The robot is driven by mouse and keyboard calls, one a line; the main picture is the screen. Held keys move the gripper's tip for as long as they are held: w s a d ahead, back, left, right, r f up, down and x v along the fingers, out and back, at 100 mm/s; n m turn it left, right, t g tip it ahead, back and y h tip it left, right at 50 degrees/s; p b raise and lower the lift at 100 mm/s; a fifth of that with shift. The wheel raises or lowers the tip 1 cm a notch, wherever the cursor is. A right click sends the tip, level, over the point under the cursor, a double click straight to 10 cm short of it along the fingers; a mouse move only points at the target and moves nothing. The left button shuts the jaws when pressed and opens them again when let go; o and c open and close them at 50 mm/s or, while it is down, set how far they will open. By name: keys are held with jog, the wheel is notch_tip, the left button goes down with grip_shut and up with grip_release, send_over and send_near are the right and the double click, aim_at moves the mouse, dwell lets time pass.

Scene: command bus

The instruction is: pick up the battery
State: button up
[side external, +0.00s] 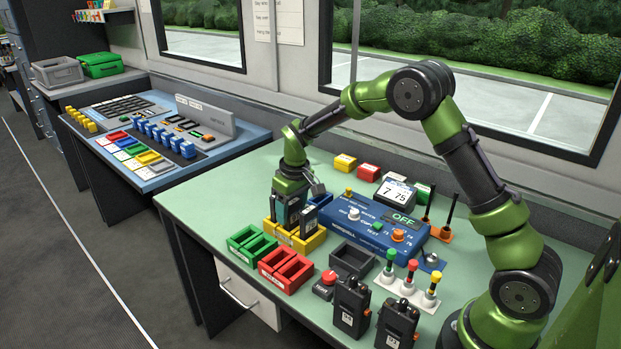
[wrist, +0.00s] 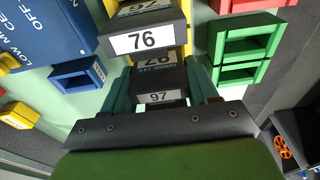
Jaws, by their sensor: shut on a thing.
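In the side view my gripper (side external: 285,217) points down over the yellow holder (side external: 297,243), left of the blue console. In the side view, a dark battery (side external: 308,218) stands at the holder right of my fingers. The held battery's lower part is hidden, so I cannot tell whether it is clear of the holder.
Green trays (side external: 251,244) and red trays (side external: 285,269) are beside the yellow holder. The blue console (side external: 368,226) is to the right, with a dark tray (side external: 352,261) in front. Two radios (side external: 350,307) stand near the front. The bench's left end is clear.

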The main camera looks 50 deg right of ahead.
jog(key=shift+c, duration=0.6)
notch_tip(320, 180, up, 10)
jog(key=shift+r, duration=0.1)
jog(key=w+d+f, duration=0.1)
jog(key=d+f, duration=0.2)
jog(key=d, duration=0.3)
jog(key=w+d+f, duration=0.1)
jog(key=d+f, duration=0.2)
jog(key=d, duration=0.4)
jog(key=shift+w+d, duration=0.25)
jog(key=shift+f, duration=2.2)
dwell(0.9)
